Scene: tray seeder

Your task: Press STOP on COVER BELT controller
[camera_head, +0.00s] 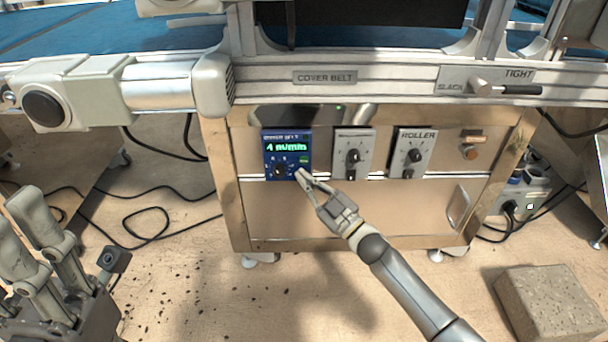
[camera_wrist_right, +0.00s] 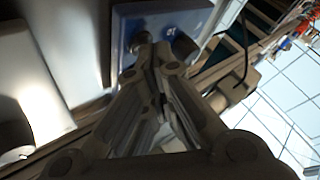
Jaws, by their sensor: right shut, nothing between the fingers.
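The COVER BELT controller (camera_head: 287,143) is a blue box on the cabinet front, below the COVER BELT sign (camera_head: 325,77). Its green display reads about 1 m/min. A dark knob (camera_head: 281,170) and a small green button (camera_head: 304,159) sit under the display. My right gripper (camera_head: 302,175) is shut and empty, its tips at the controller's lower right; contact cannot be told. In the right wrist view the shut fingers (camera_wrist_right: 152,57) point at the blue panel (camera_wrist_right: 185,20), beside its knob (camera_wrist_right: 140,40). A STOP marking is not legible. My left gripper (camera_head: 30,222) is open and empty at lower left.
Two grey controllers, an unreadable one (camera_head: 354,140) and ROLLER (camera_head: 413,140), sit to the right. A SLACK/TIGHT lever (camera_head: 505,89) is above. A stone-like block (camera_head: 550,300) stands on the floor at lower right. Black cables (camera_head: 150,212) lie left of the cabinet.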

